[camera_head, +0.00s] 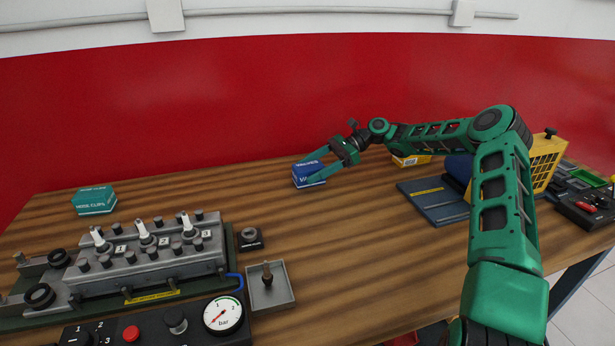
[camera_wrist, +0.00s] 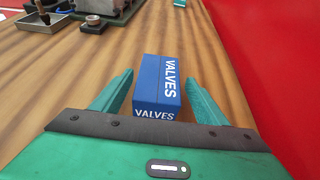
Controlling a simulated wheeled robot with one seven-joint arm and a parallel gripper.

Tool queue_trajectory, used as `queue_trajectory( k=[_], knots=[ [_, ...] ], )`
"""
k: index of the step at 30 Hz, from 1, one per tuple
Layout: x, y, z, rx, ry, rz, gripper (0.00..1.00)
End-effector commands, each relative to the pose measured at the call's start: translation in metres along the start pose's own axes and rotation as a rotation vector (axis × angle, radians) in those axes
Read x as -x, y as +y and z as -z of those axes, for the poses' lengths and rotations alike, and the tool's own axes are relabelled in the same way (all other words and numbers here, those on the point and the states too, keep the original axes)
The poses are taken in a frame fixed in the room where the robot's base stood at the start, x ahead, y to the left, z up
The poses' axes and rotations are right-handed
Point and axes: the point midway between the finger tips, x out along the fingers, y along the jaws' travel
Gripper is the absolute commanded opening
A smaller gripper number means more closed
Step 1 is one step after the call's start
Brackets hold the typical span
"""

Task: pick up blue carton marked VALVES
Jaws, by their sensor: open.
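The blue carton marked VALVES (camera_head: 308,176) stands on the wooden table near the red wall in the head view. In the wrist view the carton (camera_wrist: 157,88) sits between the two green fingers, with white VALVES lettering on its top and near face. My gripper (camera_head: 313,168) is open, with one finger on each side of the carton. In the wrist view my gripper (camera_wrist: 160,90) shows a visible gap between each finger and the carton. The carton's lower sides are partly hidden by the fingers in the head view.
A teal HOSE CLIPS carton (camera_head: 95,201) stands at the far left. A grey engine block trainer (camera_head: 140,255), a small tray (camera_head: 271,287) and a pressure gauge (camera_head: 223,315) fill the front left. A blue folder (camera_head: 435,203) lies right. The table centre is clear.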

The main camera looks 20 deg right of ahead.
Motion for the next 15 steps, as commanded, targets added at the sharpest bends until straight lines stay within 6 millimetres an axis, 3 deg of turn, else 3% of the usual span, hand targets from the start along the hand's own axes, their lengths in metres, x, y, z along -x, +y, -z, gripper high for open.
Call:
queue_trajectory(
  k=[9,15],
  knots=[
    [-0.042,0.002,-0.002,0.0,0.001,-0.004,0.67],
    [-0.048,0.002,-0.001,0.0,0.0,-0.002,0.67]
  ],
)
